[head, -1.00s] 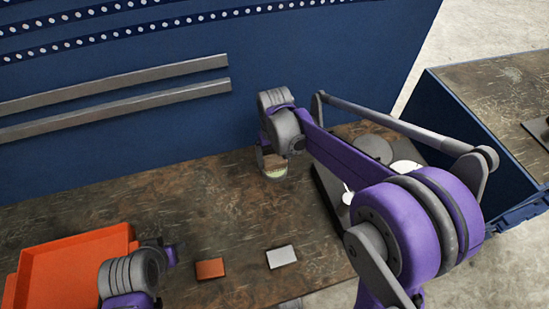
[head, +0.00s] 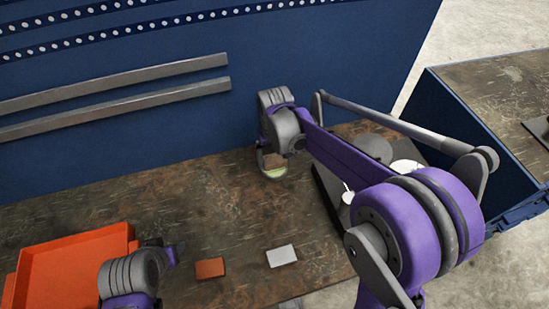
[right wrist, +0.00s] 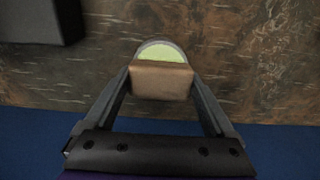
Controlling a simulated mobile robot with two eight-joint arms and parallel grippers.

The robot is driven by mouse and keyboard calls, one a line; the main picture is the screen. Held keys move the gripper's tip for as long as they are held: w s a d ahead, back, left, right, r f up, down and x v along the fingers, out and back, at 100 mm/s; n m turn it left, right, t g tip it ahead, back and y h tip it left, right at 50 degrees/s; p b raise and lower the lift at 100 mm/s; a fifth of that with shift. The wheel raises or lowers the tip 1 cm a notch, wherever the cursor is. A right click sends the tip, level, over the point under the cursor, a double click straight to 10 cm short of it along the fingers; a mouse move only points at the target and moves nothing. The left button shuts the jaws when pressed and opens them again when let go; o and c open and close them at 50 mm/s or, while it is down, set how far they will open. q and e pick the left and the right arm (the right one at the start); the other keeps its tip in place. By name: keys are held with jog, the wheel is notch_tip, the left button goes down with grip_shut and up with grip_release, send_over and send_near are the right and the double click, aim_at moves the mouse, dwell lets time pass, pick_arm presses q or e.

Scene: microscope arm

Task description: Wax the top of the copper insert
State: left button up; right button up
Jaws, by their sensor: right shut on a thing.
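My right gripper (right wrist: 160,85) is shut on a tan-brown block (right wrist: 160,82), held between its two fingertips. A round grey-rimmed dish with a pale yellow-green face (right wrist: 162,52) shows just past the block, partly hidden by it; I cannot tell whether they touch. In the head view the dish (head: 273,172) is under my right gripper at the back of the bench, and the held block is not clear there. A copper-coloured block (head: 210,268) lies flat at the front of the bench, apart from both grippers. My left gripper (head: 172,256) is left of it, its fingers unclear.
A silver-white block (head: 281,255) lies right of the copper-coloured one. An orange tray (head: 75,262) is at the left. A dark board with round pale pieces (head: 372,148) is at the right, partly behind my right arm. The blue back wall (head: 190,130) is close behind my right gripper.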

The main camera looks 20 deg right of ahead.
aim_at(275, 159)
dwell(0.4)
jog(key=shift+r+p, duration=1.55)
jog(key=shift+r, duration=1.95)
pick_arm(q)
jog(key=r, duration=0.1)
jog(key=w+r, duration=0.1)
jog(key=r, duration=0.1)
jog(key=w+r, duration=0.1)
jog(key=shift+r, duration=0.25)
jog(key=shift+s, duration=0.1)
pick_arm(e)
jog(key=shift+s+f, duration=0.1)
